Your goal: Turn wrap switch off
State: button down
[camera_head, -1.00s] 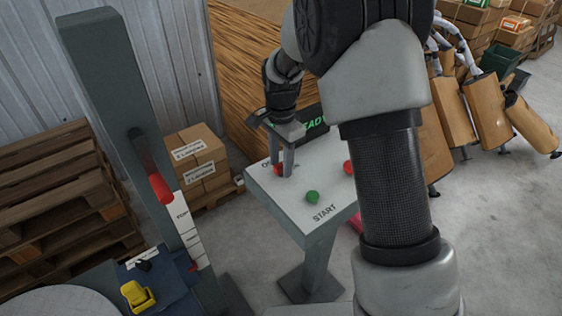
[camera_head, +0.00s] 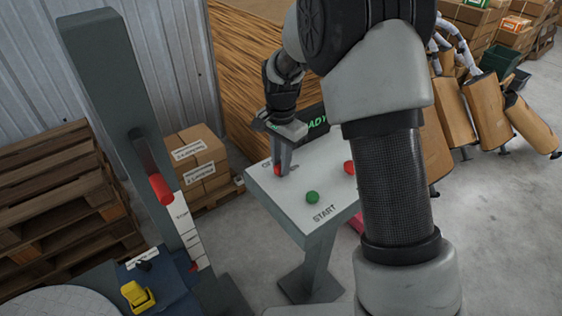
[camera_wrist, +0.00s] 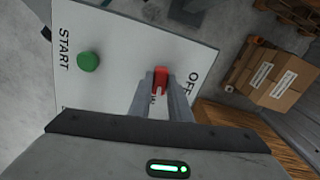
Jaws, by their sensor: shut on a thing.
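The red switch (camera_wrist: 161,80) sits on the pale top of a control stand (camera_head: 303,195). In the wrist view my gripper (camera_wrist: 161,77) has its two fingers on either side of the switch, shut on it. The letters OFF (camera_wrist: 193,84) are printed to the right of the switch in that view; another label beside the fingers is partly hidden. In the head view my gripper (camera_head: 280,170) reaches down to the red switch (camera_head: 277,171) at the stand's left side.
A green START button (camera_head: 312,197) and a red button (camera_head: 349,168) are on the same panel. A dark display with green letters (camera_head: 316,123) stands behind. Cardboard boxes (camera_head: 197,163) and a grey post (camera_head: 110,90) with a red handle (camera_head: 160,188) are to the left.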

jog(key=n, duration=0.8)
jog(key=n+p, duration=0.1)
jog(key=n, duration=0.3)
jog(key=shift+n, duration=1.9)
jog(key=c, duration=1.6)
grip_release()
jog(key=shift+c, duration=0.2)
notch_tip(320, 180, up, 18)
jog(key=p, duration=0.1)
jog(key=shift+f, duration=0.25)
